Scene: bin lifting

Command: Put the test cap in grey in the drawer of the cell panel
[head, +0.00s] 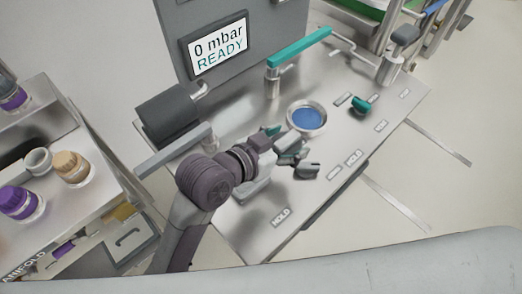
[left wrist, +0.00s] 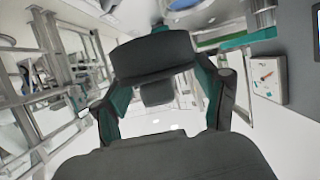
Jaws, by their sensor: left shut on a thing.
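My left gripper (head: 288,152) is above the steel bench, in front of the blue-centred round port. In the left wrist view its teal-sided fingers (left wrist: 160,92) are closed on a dark grey round thing (left wrist: 154,57), which looks like the grey test cap. In the head view the fingers and wrist largely hide it. The grey upright panel (head: 240,20) stands at the back, with a screen (head: 217,49) reading "0 mbar READY". I cannot tell whether its drawer is in view. My right gripper is not in view.
The steel bench (head: 395,125) carries the blue port (head: 307,118), a valve with a teal handle (head: 300,47), a small teal piece (head: 361,104) and several labels. A side cabinet at left bears purple (head: 18,202) and tan (head: 71,167) caps. Open floor lies at right.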

